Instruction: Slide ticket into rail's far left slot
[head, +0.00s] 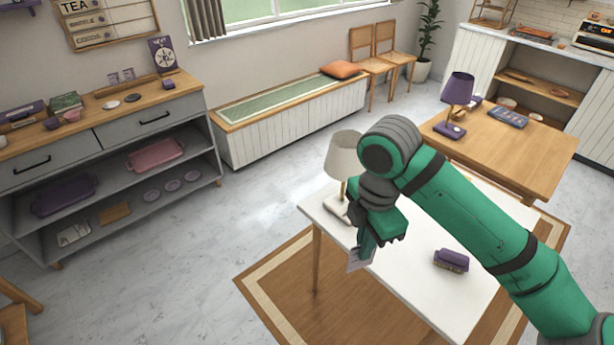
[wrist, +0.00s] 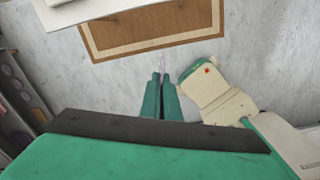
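My gripper (head: 367,246) is shut on the ticket (head: 355,260), a thin pale slip. The ticket hangs below the fingers beside the white table's left edge. In the wrist view the fingers (wrist: 161,80) are close together, and the ticket (wrist: 162,62) shows almost edge-on at their tips. A long, low wooden strip (head: 136,84), which looks like the rail, lies on the sideboard at the upper left, far from my gripper. Two small purple-and-white cards (head: 121,76) stand at it. Its slots are too small to make out.
The grey sideboard (head: 152,116) carries bowls, small discs and a dark card (head: 162,54). The white table (head: 400,285) under my arm bears a cream lamp (head: 344,154) and a purple object (head: 451,260). A bench (head: 290,112) stands under the window. Floor between sideboard and table is clear.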

